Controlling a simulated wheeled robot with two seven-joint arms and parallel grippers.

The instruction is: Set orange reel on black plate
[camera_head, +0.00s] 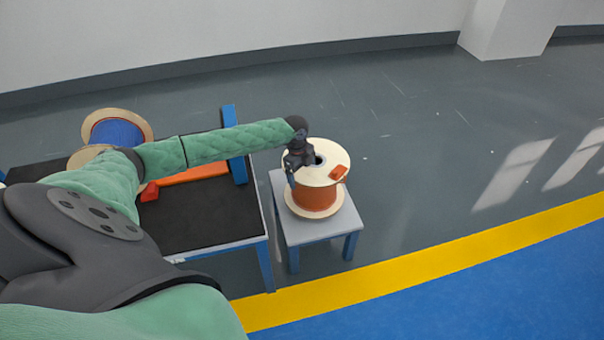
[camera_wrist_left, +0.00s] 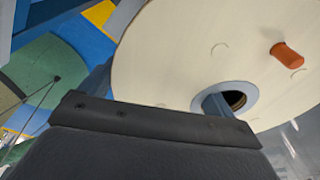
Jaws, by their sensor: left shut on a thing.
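The orange reel (camera_head: 317,197) stands upright on a small grey table with blue legs. It has pale wooden flanges and orange cable wound between them. My left gripper (camera_head: 294,180) is at the left side of its upper flange and is shut on the reel. In the left wrist view the pale flange (camera_wrist_left: 190,50) fills the upper right, and a finger of the gripper (camera_wrist_left: 215,105) reaches the hub hole. The black plate (camera_head: 205,215) is the dark top of the larger blue-legged table to the left, partly hidden by my arm. My right gripper does not show.
A blue reel (camera_head: 117,130) stands at the back left of the larger table. A gap separates the two tables. Open grey floor lies right of the small table (camera_head: 325,228).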

